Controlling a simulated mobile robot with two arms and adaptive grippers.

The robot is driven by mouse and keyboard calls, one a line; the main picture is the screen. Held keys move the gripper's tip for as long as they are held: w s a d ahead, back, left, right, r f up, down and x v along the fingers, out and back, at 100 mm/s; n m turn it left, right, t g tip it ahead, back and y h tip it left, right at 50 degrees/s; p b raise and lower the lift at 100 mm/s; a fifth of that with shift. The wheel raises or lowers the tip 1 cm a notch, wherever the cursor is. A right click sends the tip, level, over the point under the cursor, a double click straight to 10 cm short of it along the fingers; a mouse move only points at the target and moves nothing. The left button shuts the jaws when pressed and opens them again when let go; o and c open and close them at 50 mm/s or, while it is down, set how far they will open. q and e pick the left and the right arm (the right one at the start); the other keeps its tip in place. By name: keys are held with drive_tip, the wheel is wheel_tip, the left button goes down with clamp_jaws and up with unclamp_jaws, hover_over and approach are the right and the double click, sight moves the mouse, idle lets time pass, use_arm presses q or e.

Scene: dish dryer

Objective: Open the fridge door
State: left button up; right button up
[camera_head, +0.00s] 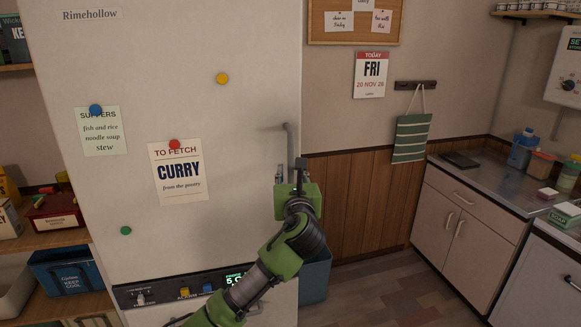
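The fridge door (245,150) is a tall pale panel with "Rimehollow" at its top left, and it looks shut. Its grey bar handle (288,138) runs down near the right edge. My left gripper (291,170) is at the lower part of this handle, reaching up from below. Its dark fingers show on either side of the handle line. The green wrist hides the handle's lower end, and I cannot tell whether the fingers touch or grip it. My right gripper is not in view.
Notes and round magnets sit on the door, including a "CURRY" note (180,172). A control panel (185,290) lies below, partly behind my arm. A blue-grey bin (316,278) stands right of the fridge. A counter with cabinets (465,215) is at right; floor between is clear.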

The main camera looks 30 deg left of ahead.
use_arm(q)
drive_tip(key=shift+x, duration=1.25)
clamp_jaws()
